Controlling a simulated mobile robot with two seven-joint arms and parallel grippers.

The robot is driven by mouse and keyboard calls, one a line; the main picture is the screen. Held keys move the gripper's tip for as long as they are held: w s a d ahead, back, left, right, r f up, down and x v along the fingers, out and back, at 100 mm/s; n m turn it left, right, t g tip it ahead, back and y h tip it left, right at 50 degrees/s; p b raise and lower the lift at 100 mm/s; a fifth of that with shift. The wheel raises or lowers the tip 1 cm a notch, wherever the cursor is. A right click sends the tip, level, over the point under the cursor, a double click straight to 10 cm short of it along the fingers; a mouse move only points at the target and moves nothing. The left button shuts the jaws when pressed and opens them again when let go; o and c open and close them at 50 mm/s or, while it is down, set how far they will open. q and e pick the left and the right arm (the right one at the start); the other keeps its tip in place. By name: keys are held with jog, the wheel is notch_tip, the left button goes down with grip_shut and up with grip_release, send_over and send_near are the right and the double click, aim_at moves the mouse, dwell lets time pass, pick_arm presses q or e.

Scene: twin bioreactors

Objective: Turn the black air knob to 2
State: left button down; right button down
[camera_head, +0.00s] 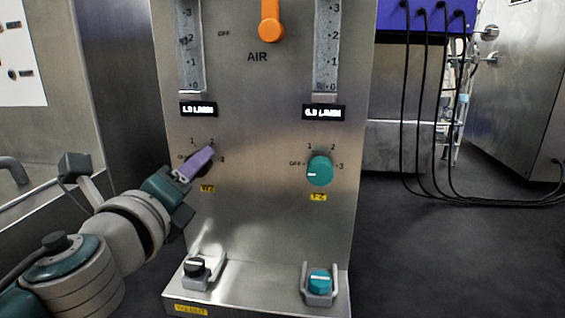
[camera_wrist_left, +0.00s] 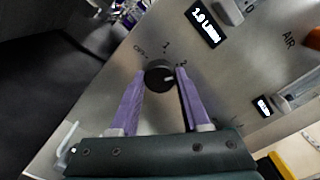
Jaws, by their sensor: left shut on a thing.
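The black air knob (camera_head: 204,169) is on the left of the steel panel, mostly behind my gripper in the head view. In the left wrist view the knob (camera_wrist_left: 159,75) shows between my purple fingers, with a small white mark on its right part, near the side of the 2. I cannot tell exactly which number it points to. My left gripper (camera_head: 208,151) is shut on the knob; in the wrist view its fingers (camera_wrist_left: 160,84) lie on either side. The small display above (camera_head: 198,109) seems to read 1.9 L/min. My right gripper is not in view.
A teal knob (camera_head: 320,170) is to the right on the same panel. Below stand a lower black knob (camera_head: 196,267) and a lower teal knob (camera_head: 319,283) on the panel's base. An orange handle (camera_head: 271,22) is at the top. Black cables (camera_head: 424,130) hang at the right.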

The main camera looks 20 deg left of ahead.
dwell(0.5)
pick_arm(q)
jog(key=shift+c, duration=1.9)
grip_release()
jog(key=b+v, duration=0.1)
jog(key=v, duration=0.9)
jog(key=shift+a, duration=0.1)
